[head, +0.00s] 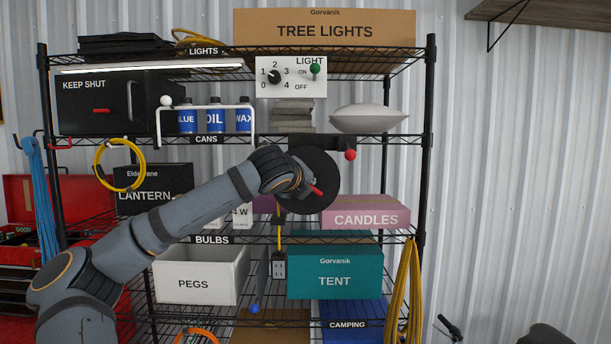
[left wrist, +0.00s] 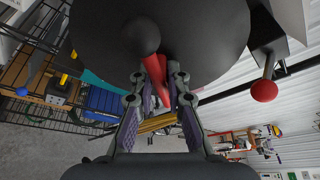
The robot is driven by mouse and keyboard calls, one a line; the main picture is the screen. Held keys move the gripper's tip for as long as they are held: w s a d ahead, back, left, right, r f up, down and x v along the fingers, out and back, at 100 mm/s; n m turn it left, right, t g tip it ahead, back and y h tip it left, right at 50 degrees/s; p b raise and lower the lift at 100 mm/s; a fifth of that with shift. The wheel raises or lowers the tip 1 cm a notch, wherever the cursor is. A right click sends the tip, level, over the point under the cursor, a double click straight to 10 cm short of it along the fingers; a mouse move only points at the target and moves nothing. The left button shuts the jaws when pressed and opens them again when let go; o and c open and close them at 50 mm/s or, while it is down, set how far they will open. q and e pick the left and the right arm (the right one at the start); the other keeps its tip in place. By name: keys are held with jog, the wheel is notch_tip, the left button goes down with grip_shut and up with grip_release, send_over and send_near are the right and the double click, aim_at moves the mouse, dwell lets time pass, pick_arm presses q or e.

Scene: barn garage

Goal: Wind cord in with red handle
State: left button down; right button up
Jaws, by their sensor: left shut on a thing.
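The black reel (head: 325,167) is mounted at the middle of the shelving, below the shelf marked CANS. Its red handle (head: 316,190) sticks out near the left part of its face. My left gripper (head: 305,187) is at the handle and hides part of it. In the left wrist view, my left gripper (left wrist: 159,77) is shut on the red handle (left wrist: 155,70), under the dark reel disc (left wrist: 205,35). A yellow cord (head: 279,237) hangs below the reel to a socket block (head: 279,266). My right gripper is not in view.
A red-knobbed lever (head: 350,155) sits right of the reel; the knob also shows in the left wrist view (left wrist: 264,91). A blue knob (head: 254,308) hangs below. A pink CANDLES box (head: 372,218) and teal TENT box (head: 335,284) stand close under the reel.

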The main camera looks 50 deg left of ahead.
pick_arm(q)
jog(key=shift+f+m+g+p, duration=0.1)
jog(key=shift+m+g+p, duration=0.4)
jog(key=shift+m+p, duration=0.15)
jog(key=c, duration=1.3)
grip_release()
